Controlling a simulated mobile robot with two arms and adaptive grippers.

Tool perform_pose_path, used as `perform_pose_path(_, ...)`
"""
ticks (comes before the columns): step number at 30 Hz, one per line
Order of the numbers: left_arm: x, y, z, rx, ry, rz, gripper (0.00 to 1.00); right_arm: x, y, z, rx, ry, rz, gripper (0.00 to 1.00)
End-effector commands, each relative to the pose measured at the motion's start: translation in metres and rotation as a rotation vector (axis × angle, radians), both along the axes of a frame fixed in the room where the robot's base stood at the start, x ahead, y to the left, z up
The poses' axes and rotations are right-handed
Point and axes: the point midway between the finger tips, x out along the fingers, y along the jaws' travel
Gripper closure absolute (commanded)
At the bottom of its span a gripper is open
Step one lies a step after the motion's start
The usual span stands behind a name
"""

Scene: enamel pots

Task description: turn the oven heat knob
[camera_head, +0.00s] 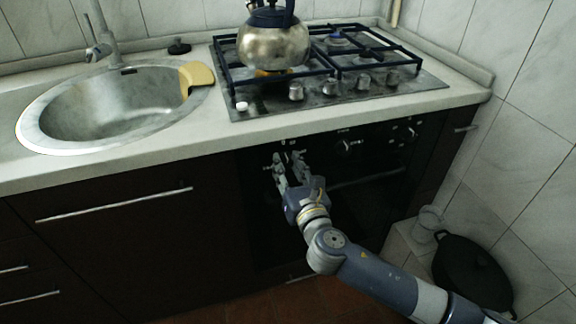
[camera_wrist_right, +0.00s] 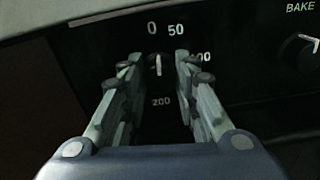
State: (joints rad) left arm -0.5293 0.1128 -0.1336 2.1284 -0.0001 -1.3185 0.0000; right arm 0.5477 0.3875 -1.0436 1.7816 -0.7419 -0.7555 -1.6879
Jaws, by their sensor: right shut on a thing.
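The oven heat knob (camera_wrist_right: 158,66) is a dark dial with a pale pointer line, pointing up toward the 0 on the scale printed around it. The numbers 0, 50 and 200 can be read; another is partly covered by a finger. My right gripper (camera_head: 288,160) is at the left end of the black oven panel (camera_head: 322,150), with its fingers pointing at the panel. In the right wrist view, the fingers (camera_wrist_right: 156,60) stand on either side of the knob, and the gripper is shut on it. In the head view the gripper hides the knob. My left gripper is not in view.
The BAKE knob (camera_wrist_right: 301,50) is to the right on the panel. The oven handle (camera_head: 368,179) runs below. Above, the worktop (camera_head: 130,160) edge overhangs slightly; the hob (camera_head: 330,100) carries a metal kettle (camera_head: 272,46). A black pot (camera_head: 470,272) stands at lower right.

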Motion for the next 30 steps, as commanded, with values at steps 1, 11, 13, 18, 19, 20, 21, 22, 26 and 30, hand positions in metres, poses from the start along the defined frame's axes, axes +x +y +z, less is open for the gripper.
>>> perform_pose_path(1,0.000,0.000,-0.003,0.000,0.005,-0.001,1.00,0.000,0.000,0.001,0.030,0.011,-0.001,0.95)
perform_pose_path(11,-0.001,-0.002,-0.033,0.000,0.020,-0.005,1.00,0.000,0.000,0.000,0.307,0.102,-0.001,0.95)
perform_pose_path(13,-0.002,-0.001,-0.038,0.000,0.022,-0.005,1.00,0.000,0.000,0.000,0.371,0.122,-0.002,0.95)
perform_pose_path(18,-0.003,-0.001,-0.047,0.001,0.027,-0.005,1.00,0.000,0.000,0.000,0.526,0.172,-0.001,0.95)
perform_pose_path(19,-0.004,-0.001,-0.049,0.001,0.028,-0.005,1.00,0.000,0.000,0.000,0.552,0.181,-0.002,0.96)
perform_pose_path(20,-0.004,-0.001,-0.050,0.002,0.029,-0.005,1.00,0.000,0.000,0.000,0.579,0.189,-0.002,0.96)
perform_pose_path(21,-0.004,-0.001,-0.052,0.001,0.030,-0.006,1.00,0.000,0.000,0.000,0.617,0.202,-0.002,0.96)
perform_pose_path(22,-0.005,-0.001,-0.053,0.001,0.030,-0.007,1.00,0.000,0.000,0.000,0.643,0.210,-0.001,0.96)
perform_pose_path(26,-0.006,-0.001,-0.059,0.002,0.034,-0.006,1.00,0.000,0.000,0.000,0.761,0.247,-0.001,0.96)
perform_pose_path(30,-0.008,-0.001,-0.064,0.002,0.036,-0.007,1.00,0.000,0.000,0.000,0.887,0.289,-0.002,0.96)
